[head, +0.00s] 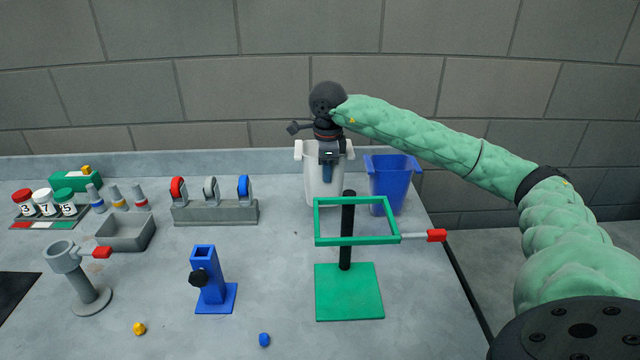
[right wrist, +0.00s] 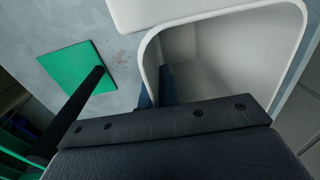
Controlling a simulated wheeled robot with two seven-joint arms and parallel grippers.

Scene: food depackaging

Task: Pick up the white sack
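The white sack (head: 312,184) stands upright at the back of the counter and looks like an open-topped, stiff-walled container with side tabs. Its rim and empty-looking inside fill much of the right wrist view (right wrist: 225,62). My right gripper (head: 328,174) points down at its near wall. One blue finger shows inside the rim in the right wrist view and another blue part shows just outside it, so the fingers appear to straddle the wall. Whether they press on it cannot be told. My left gripper is in neither view.
A blue container (head: 392,184) stands close to the right of the white one. A green frame stand (head: 349,292) is in front. A grey rack with colored rings (head: 215,213) is to the left. A brick wall rises behind.

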